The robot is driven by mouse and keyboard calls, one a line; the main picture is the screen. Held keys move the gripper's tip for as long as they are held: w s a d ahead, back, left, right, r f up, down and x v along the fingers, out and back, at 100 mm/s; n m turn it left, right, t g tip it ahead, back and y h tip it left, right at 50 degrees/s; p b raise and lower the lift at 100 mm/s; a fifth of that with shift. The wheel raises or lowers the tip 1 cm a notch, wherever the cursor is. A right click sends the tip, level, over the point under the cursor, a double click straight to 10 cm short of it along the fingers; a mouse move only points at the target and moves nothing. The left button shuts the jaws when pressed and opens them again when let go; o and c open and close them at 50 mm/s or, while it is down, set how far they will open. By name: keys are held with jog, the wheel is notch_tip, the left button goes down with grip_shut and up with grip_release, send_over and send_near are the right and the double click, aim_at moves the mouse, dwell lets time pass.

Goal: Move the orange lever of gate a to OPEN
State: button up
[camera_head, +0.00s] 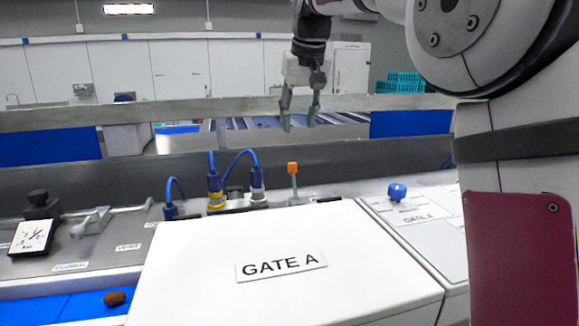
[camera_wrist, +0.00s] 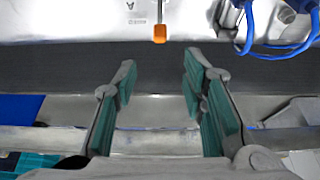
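The orange lever (camera_head: 292,168) of gate A stands upright on a thin metal stem behind the white box marked GATE A (camera_head: 330,225). In the wrist view the orange lever tip (camera_wrist: 160,34) shows at the top centre, beyond the fingertips. My gripper (camera_head: 299,122) hangs above and behind the lever, apart from it. Its green-padded fingers (camera_wrist: 158,85) are spread with nothing between them. The lever's base and any OPEN marking are hidden behind the box.
Blue cables with connectors (camera_head: 214,185) rise just left of the lever. A blue knob (camera_head: 397,192) sits on the panel at right. A pressure gauge (camera_head: 32,237) and a valve handle (camera_head: 90,222) stand at left. A brown date (camera_head: 115,298) lies on the blue surface.

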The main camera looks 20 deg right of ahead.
aim_at(293, 163)
jog(key=p+x, duration=0.2)
jog(key=x, duration=1.1)
jog(key=shift+f, duration=0.35)
grip_shut()
